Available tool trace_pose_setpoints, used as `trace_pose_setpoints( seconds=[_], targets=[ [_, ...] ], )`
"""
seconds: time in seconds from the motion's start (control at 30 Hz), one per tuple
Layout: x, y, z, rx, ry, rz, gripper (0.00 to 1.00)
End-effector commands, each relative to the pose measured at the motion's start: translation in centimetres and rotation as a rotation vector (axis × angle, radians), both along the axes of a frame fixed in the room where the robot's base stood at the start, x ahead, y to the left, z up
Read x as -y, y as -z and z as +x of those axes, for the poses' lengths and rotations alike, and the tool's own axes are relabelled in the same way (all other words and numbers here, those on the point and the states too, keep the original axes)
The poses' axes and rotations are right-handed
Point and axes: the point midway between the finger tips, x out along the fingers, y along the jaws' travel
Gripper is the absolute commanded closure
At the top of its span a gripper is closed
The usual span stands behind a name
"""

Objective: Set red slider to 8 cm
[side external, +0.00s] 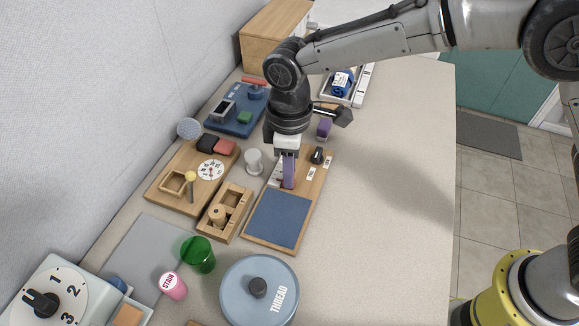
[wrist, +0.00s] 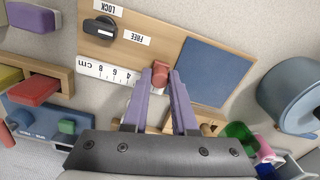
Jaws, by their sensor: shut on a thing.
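The scale's "cm" and 8 end lies farther left. My gripper (wrist: 160,80) has its two purple fingers on either side of the slider, shut on it. In the side view my gripper (side external: 289,184) reaches straight down onto the board, and the slider is hidden behind the fingers. A black knob (wrist: 100,27) on the same board stands by LOCK and FREE labels; its setting is unclear.
A blue pad (wrist: 208,72) covers the board's other end. A wooden tray with a peg (side external: 219,214) and a grey-white cylinder (side external: 253,162) stand close by on the left in the side view. A blue THREAD tub (side external: 260,291) stands in front. The counter to the right is clear.

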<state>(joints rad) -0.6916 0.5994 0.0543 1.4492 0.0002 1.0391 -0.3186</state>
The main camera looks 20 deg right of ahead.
Motion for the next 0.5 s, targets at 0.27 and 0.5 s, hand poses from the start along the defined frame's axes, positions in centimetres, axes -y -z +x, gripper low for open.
trace_pose_setpoints(
  seconds=[0.27,0.5],
  targets=[
    [0.0,-0.1,0.0,0.002,0.000,0.001,1.00],
    [2.6,-0.2,2.7,0.003,0.007,0.001,1.00]
  ],
)
